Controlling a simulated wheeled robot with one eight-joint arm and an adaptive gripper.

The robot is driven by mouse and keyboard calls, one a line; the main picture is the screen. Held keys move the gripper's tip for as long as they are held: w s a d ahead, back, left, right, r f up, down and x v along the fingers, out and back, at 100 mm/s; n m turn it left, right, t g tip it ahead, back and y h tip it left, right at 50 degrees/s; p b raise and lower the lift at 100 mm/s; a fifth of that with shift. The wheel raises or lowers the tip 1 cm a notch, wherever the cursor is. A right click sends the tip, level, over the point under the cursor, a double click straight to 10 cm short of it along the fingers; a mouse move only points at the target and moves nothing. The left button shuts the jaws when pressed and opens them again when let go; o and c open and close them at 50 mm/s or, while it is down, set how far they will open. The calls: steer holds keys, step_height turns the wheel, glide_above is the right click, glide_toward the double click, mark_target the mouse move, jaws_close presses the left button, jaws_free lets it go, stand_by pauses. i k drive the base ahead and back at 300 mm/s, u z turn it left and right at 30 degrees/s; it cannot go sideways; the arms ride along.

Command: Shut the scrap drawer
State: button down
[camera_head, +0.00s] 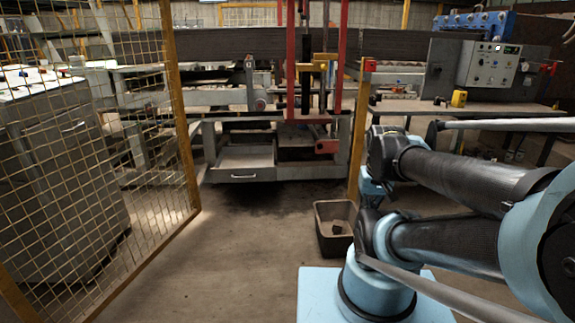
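The scrap drawer (240,163) is a shallow grey tray low on the left side of the machine frame. It stands pulled out toward me, with its inside showing and a small pale handle (243,177) on its front face. Nothing clearly lies in it. My folded arm fills the right side of the picture, well to the right of the drawer and apart from it. I cannot make out my gripper's fingers; the end of the arm is hidden or too unclear.
A yellow mesh fence panel (75,170) stands at the left, with grey cabinets behind it. A dark bin (335,230) stands on the floor between the drawer and my arm. A yellow post (359,140) rises behind it. The floor before the drawer is clear.

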mark_target(235, 164)
steer(key=i, duration=1.2)
steer(key=u, duration=0.35)
